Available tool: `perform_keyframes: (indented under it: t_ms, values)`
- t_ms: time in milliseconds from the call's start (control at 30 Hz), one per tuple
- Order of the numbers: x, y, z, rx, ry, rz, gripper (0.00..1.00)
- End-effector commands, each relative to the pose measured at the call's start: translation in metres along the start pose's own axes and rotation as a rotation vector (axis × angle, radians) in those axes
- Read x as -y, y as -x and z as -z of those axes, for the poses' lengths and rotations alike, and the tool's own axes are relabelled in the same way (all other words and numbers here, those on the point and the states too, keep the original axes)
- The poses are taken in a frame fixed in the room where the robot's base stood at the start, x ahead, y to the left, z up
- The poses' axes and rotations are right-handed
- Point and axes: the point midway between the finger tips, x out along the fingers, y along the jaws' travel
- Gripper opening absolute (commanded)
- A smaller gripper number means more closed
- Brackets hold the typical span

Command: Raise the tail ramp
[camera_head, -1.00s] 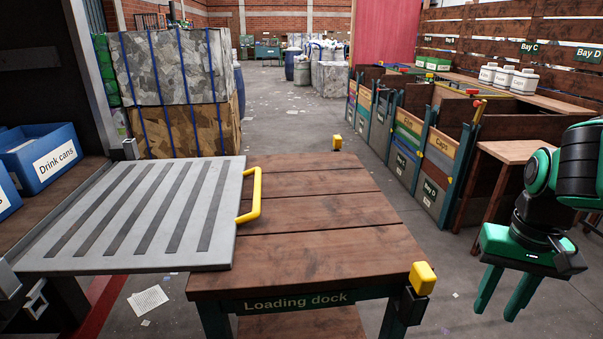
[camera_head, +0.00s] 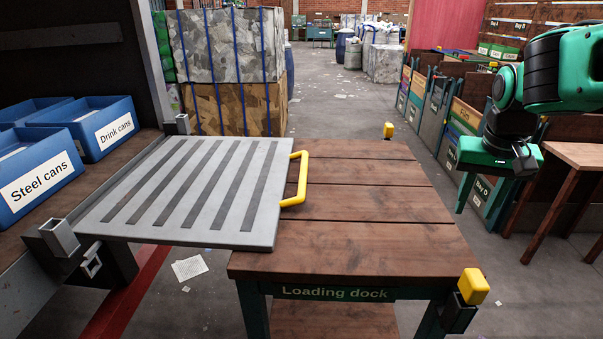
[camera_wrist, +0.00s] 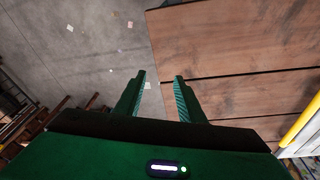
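The tail ramp (camera_head: 262,196) is a grey slatted plate. It lies about flat, from the truck bed on the left to the top of the wooden loading dock (camera_head: 340,243). A yellow handle (camera_head: 301,178) stands at its right edge, and part of it shows at the right edge of the wrist view (camera_wrist: 300,125). My gripper (camera_head: 474,199) hangs to the right of the dock, fingers pointing down, well apart from the handle. In the wrist view my gripper (camera_wrist: 160,78) is open, with nothing between the fingers.
Blue bins, labelled Steel cans (camera_head: 35,180) and Drink cans (camera_head: 105,128), stand on the truck bed. Yellow-capped posts (camera_head: 473,287) mark the dock's right corners. Strapped bales (camera_head: 235,108) stand behind the ramp. A wooden table (camera_head: 575,155) and sorting bays are at right. The dock top is clear.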

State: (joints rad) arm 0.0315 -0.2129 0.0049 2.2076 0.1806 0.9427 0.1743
Motion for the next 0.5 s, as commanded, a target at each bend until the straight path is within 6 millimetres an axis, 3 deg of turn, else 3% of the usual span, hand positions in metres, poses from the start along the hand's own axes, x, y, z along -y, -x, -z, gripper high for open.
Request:
perform_keyframes:
  t_ms: [33, 100, 200, 300, 400, 500]
  values:
    - [0.043, 0.003, 0.024, -0.029, 0.047, 0.02, 0.36]
    - [0.102, 0.009, 0.047, -0.07, 0.094, 0.059, 0.36]
    - [0.187, 0.018, 0.067, -0.113, 0.151, 0.128, 0.36]
    - [0.263, 0.027, 0.072, -0.139, 0.194, 0.2, 0.36]
    - [0.321, 0.034, 0.069, -0.15, 0.22, 0.262, 0.36]
    - [0.357, 0.04, 0.064, -0.154, 0.234, 0.303, 0.36]
